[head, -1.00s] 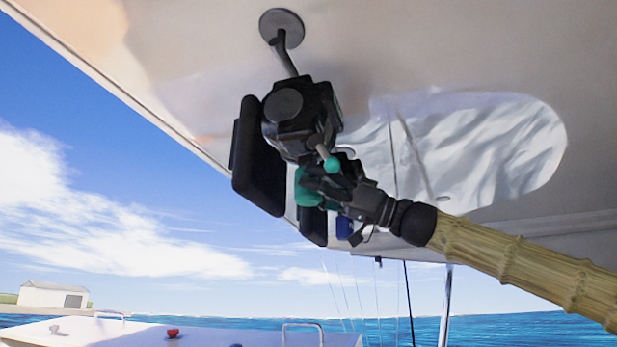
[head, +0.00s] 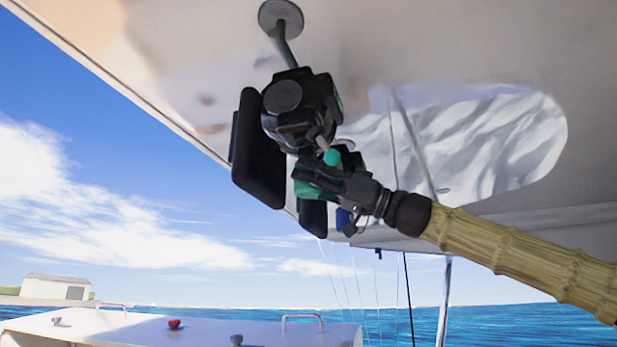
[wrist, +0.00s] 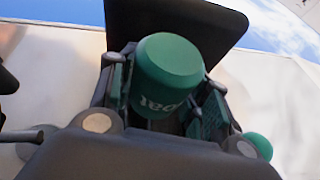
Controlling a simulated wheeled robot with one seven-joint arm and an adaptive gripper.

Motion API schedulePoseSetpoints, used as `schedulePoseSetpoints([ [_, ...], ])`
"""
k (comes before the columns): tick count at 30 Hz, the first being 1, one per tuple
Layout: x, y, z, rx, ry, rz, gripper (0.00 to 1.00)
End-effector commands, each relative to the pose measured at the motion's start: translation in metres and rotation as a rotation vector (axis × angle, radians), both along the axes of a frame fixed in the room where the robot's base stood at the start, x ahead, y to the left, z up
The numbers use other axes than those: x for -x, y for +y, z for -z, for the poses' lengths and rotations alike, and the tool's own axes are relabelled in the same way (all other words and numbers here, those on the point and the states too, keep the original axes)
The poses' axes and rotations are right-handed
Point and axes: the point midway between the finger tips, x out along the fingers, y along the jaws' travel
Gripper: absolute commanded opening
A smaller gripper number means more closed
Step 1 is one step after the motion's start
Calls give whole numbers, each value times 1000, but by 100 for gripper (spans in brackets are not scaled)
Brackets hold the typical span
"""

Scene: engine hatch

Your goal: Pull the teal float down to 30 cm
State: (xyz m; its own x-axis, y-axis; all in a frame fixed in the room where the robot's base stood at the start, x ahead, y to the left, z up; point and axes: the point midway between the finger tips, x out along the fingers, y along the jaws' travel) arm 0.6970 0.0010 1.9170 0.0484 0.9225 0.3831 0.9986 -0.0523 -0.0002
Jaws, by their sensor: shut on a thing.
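The teal float (head: 304,190) hangs low beside a black fixture under the pale ceiling in the head view. My gripper (head: 316,184) is shut on it, and its dark fingers hide part of it. In the wrist view the float (wrist: 168,72) is a rounded teal cylinder with upside-down lettering. It sits between the two fingers (wrist: 165,98), one on each side. Its far end and whatever it hangs from are hidden.
The black fixture (head: 292,105) hangs from a round ceiling mount (head: 281,17), with dark flat pads (head: 259,150) close left of my gripper. A small teal ball (head: 332,157) is just above my gripper. A white deck (head: 180,328) lies below; open air is between.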

Motion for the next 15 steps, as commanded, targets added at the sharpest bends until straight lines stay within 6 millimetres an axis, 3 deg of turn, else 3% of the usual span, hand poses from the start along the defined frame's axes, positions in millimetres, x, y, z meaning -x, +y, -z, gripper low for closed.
schedulePoseSetpoints([
  [8,0,0,14,0,0,1,4],
  [15,0,0,41,0,0,1,4],
])
